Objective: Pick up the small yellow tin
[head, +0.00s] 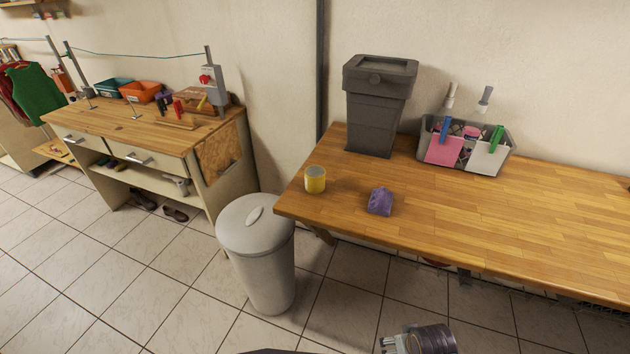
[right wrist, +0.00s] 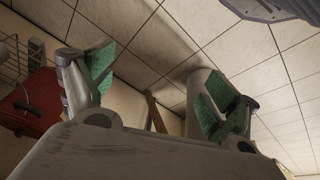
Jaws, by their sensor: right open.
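The small yellow tin (head: 315,180), with a grey lid, stands upright on the wooden workbench (head: 480,230) near its left end. A small purple object (head: 380,201) lies to its right. My right gripper (head: 388,345) is at the bottom of the head view, well in front of the bench and apart from the tin. In the right wrist view its fingers (right wrist: 156,82) with green pads are spread, with nothing between them. The tin does not show in the right wrist view. My left gripper is not in view.
A grey lidded bin (head: 256,225) stands on the floor by the bench's left end. A dark grey container (head: 375,120) and a grey caddy (head: 425,135) of cleaning items stand at the bench's back. The bench's right part is clear. A red case (right wrist: 30,108) shows in the wrist view.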

